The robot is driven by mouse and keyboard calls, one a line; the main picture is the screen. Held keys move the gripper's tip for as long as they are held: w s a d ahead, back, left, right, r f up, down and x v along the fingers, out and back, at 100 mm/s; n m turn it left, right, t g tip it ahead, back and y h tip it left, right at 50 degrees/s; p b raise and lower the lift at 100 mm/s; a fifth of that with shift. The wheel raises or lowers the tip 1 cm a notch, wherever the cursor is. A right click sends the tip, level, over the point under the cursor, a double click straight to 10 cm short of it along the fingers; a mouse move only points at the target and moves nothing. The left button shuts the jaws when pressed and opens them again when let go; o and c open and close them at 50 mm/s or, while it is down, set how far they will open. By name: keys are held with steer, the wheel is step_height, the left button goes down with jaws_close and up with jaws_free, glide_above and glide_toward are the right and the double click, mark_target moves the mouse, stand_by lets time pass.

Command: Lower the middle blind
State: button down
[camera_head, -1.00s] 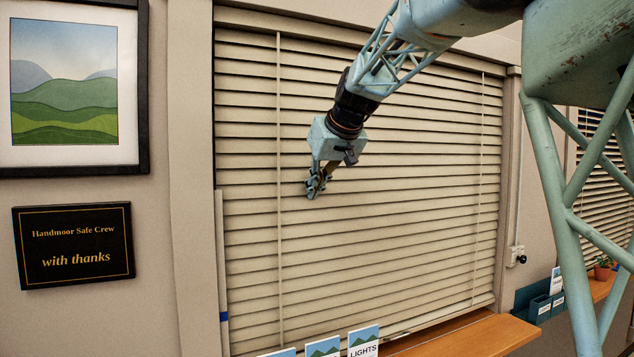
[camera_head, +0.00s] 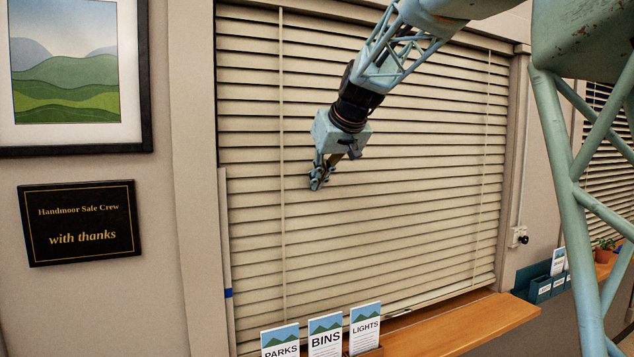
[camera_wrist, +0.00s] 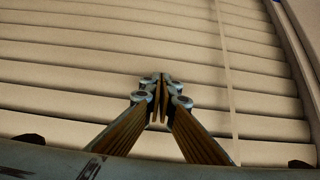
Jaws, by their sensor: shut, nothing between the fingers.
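A wide cream slatted blind (camera_head: 400,215) covers the window in the middle of the head view. Its slats reach down to near the wooden sill, and a thin ladder cord runs down each side. My gripper (camera_head: 317,184) is in front of the blind, left of its middle, with its fingers pointing down and left. In the wrist view my gripper (camera_wrist: 157,95) has its fingertips together and empty, with the blind's slats (camera_wrist: 70,60) behind them. I cannot tell whether the fingertips touch the slats. Another blind (camera_head: 607,165) shows partly at the far right.
A wooden sill (camera_head: 470,322) runs below the blind. PARKS, BINS and LIGHTS leaflets (camera_head: 325,335) stand at its left. A wall box with a black knob (camera_head: 519,237) is right of the window. Teal leaflet holders (camera_head: 545,288) and a potted plant (camera_head: 604,250) are farther right. A blue-marked pale strip (camera_head: 227,270) edges the window's left.

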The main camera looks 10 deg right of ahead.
mark_target(315, 201)
steer(key=shift+f+b, duration=1.9)
steer(key=shift+f, duration=0.65)
steer(key=shift+r, duration=0.25)
steer(key=w+r+p+v, duration=0.1)
steer(key=v, duration=0.5)
steer(key=r+p+v, duration=0.1)
steer(key=v, duration=0.5)
steer(key=shift+w+a+p, duration=0.2)
steer(key=shift+a+p, duration=0.05)
steer(key=shift+p, duration=0.05)
steer(key=shift+r, duration=0.1)
steer(key=s+d+f+m+g+h+b, duration=0.1)
steer(key=s+d+f+b, duration=0.1)
steer(key=s+f, duration=0.9)
steer(key=s+d+f+m+g+h+b, duration=0.1)
steer(key=s+d+f, duration=0.3)
steer(key=s+f, duration=0.7)
steer(key=s+d+f+m+g+h+b, duration=0.1)
steer(key=s+f, duration=1)
steer(key=s, duration=2.6)
steer(key=shift+d+m+g+b, duration=0.4)
steer(key=shift+d+g+b, duration=0.4)
steer(key=shift+d+b, duration=0.4)
